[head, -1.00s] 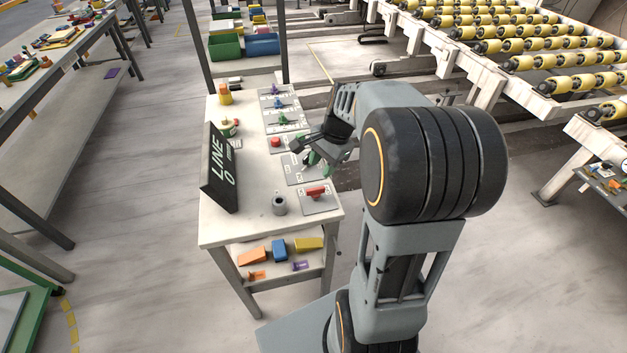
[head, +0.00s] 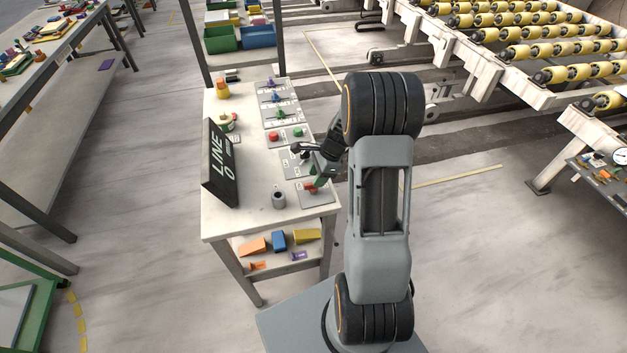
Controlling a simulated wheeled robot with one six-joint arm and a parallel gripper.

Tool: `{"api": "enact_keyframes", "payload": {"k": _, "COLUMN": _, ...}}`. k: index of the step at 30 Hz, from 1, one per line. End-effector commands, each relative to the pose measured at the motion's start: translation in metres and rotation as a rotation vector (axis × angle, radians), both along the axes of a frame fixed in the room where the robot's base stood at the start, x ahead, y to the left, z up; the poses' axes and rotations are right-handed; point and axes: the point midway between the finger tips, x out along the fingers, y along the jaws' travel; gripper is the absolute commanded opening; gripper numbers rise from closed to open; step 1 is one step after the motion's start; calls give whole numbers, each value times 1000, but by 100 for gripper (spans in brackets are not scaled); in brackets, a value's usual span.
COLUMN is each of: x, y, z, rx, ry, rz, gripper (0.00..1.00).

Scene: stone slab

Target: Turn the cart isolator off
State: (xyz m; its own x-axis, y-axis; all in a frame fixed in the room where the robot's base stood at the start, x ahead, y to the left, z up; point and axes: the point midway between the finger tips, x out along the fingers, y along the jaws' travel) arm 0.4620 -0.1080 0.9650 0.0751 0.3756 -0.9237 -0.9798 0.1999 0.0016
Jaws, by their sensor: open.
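A red-handled switch (head: 309,188) sits on a grey plate at the near right corner of the control bench (head: 250,205). Its label is too small to read, so I cannot tell for sure that it is the cart isolator. My gripper (head: 309,165) is open, above the right edge of the bench and close to the red handle. Part of the gripper, with green on it, covers some of the handle. I cannot tell whether they touch. Further back are a red button (head: 277,140), a green button (head: 298,132) and several small coloured switches on plates.
A black sign reading LINE 0 (head: 221,165) stands at the bench's left. An orange-topped item (head: 222,88) is at the back. Coloured blocks lie on the lower shelf. A roller conveyor (head: 510,50) is at the back right.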

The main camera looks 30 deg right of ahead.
Motion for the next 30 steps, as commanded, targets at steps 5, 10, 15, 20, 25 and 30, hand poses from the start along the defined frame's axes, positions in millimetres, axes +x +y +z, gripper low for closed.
{"api": "enact_keyframes", "payload": {"k": 5, "x": 2, "y": 7, "z": -17, "rx": 0, "ry": 0, "rz": 0, "gripper": 40}}
{"api": "enact_keyframes", "payload": {"k": 10, "x": 2, "y": 10, "z": -25, "rx": -1, "ry": -1, "rz": 2, "gripper": 40}}
{"api": "enact_keyframes", "payload": {"k": 15, "x": 2, "y": 11, "z": -27, "rx": -1, "ry": -1, "rz": 1, "gripper": 40}}
{"api": "enact_keyframes", "payload": {"k": 20, "x": 2, "y": 11, "z": -27, "rx": -1, "ry": -1, "rz": 1, "gripper": 39}}
{"api": "enact_keyframes", "payload": {"k": 25, "x": 2, "y": 11, "z": -26, "rx": -1, "ry": -1, "rz": 1, "gripper": 23}}
{"api": "enact_keyframes", "payload": {"k": 30, "x": 2, "y": 11, "z": -26, "rx": -1, "ry": -1, "rz": 1, "gripper": 7}}
